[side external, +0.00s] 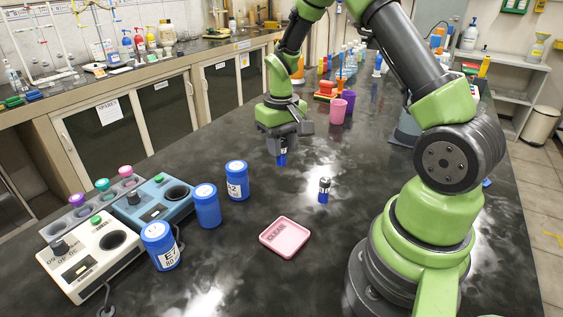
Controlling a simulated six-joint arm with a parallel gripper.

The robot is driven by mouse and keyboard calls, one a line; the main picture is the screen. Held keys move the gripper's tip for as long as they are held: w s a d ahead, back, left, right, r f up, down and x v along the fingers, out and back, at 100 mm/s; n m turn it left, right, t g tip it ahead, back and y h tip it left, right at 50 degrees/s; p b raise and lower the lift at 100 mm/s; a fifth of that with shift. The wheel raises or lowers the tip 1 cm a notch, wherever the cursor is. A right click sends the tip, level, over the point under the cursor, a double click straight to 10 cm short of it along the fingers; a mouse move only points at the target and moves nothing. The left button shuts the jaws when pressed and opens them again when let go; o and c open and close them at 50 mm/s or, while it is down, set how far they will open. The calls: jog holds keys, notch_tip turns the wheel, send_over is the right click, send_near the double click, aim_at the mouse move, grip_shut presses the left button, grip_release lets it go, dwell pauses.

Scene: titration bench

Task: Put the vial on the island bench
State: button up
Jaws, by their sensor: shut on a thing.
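My gripper (282,150) points down above the dark island bench (250,255), left of centre. It is shut on a small vial (282,160) with a blue lower end; the jaws hide most of its upper part. The vial appears to be held a little above the bench top, though the exact gap is hard to tell. A second small vial (324,190) with a dark top, a pale label and a blue base stands upright on the bench, to the right and nearer the camera.
Blue jars (206,206) stand left of a pink tray (285,237). Two bench devices (152,202) and a rack of coloured caps sit further left. Pink and purple cups (338,111) and bottles crowd the far end. Bare bench surrounds the standing vial.

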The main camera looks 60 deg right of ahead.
jog(key=w+d+r, duration=0.1)
jog(key=d+r, duration=0.1)
jog(key=d, duration=1.4)
jog(key=shift+m, duration=0.3)
jog(key=shift+f, duration=4.9)
jog(key=shift+f, duration=0.1)
jog(key=o, duration=0.9)
